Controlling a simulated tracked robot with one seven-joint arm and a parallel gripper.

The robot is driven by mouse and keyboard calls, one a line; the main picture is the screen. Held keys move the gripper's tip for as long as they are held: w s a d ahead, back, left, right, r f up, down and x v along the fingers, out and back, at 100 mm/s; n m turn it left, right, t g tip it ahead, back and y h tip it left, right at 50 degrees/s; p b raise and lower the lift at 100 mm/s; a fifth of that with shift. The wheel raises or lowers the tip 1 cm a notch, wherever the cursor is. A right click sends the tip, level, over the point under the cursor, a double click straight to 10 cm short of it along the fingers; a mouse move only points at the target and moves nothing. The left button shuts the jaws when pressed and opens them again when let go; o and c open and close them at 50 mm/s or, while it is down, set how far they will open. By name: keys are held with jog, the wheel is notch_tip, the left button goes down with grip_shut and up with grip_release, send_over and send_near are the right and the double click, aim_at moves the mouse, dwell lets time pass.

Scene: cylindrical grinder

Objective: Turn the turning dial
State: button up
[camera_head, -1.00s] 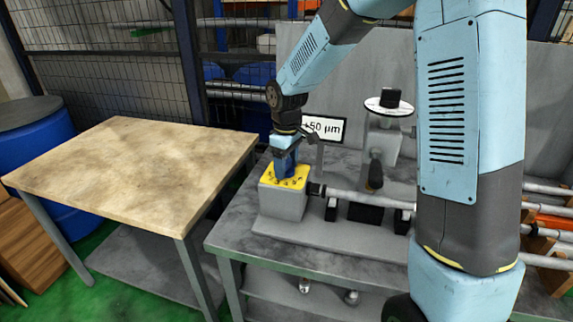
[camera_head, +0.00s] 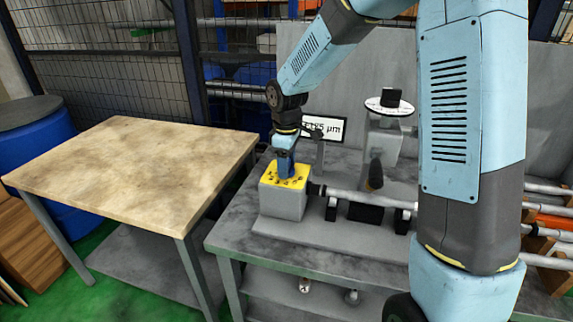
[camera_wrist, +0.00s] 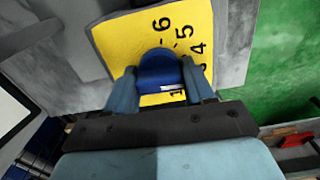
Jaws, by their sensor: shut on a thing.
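The turning dial is a blue knob (camera_wrist: 160,70) on a yellow plate (camera_wrist: 120,42) printed with black numbers, of which 6, 5, 4 and part of a 1 show in the wrist view. My gripper (camera_wrist: 160,88) is shut on the blue knob, with one finger on each side of it. In the head view my gripper (camera_head: 285,165) points down onto the yellow top (camera_head: 298,182) of a grey box (camera_head: 283,204). The knob is mostly hidden there by my fingers. A white display (camera_head: 325,128) behind the box shows a reading in µm, partly covered by my wrist.
The grey box stands at the left end of a grey machine bench (camera_head: 235,237). A horizontal shaft (camera_head: 355,196) runs right from the box. A wheel-topped post (camera_head: 385,140) stands behind it. A bare wooden table (camera_head: 130,170) is at the left.

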jog(key=shift+d+n, duration=0.15)
jog(key=shift+n, duration=1.35)
jog(key=o, duration=1)
jog(key=shift+r, duration=0.1)
notch_tip(320, 180, up, 14)
jog(key=shift+f, duration=0.25)
